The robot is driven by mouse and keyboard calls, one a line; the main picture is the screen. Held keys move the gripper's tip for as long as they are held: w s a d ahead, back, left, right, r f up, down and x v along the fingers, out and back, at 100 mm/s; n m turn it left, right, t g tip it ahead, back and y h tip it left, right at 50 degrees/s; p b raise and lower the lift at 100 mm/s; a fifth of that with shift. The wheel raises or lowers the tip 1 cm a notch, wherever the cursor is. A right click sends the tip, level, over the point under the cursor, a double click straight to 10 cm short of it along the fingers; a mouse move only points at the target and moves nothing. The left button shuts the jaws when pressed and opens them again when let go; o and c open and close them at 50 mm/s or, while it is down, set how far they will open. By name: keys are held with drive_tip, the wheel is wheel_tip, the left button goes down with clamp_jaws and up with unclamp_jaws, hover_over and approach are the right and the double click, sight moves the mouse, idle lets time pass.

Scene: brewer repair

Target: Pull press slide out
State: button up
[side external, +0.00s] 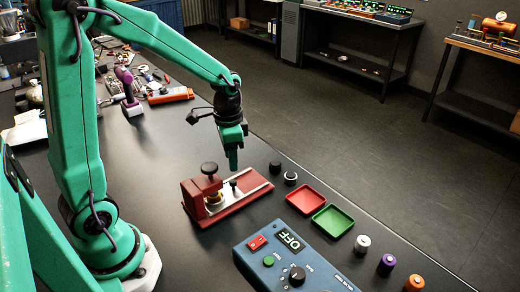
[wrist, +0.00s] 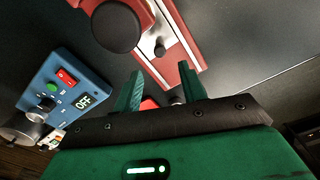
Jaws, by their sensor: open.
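The red press (side external: 197,204) sits on the dark bench, with a large black knob (side external: 209,168) on top. Its light metal slide (side external: 254,191) lies in a red-edged base and carries a small dark knob (side external: 233,183). In the wrist view the slide (wrist: 178,45), its small knob (wrist: 159,47) and the large black knob (wrist: 116,27) show beyond my fingers. My gripper (side external: 232,163) hangs above the slide near the small knob, apart from it. Its green fingers are open and empty in the wrist view (wrist: 161,88). The slide's inner end is hidden under the press.
A blue control box (side external: 290,262) reading OFF stands in front. A red tray (side external: 306,199), a green tray (side external: 333,222), two small dark pieces (side external: 283,173) and several small cylinders (side external: 386,265) lie to the right. A purple drill (side external: 128,92) stands behind among tools.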

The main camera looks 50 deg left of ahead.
sight(233, 181)
drive_tip(key=shift+f, duration=3.9)
clamp_jaws()
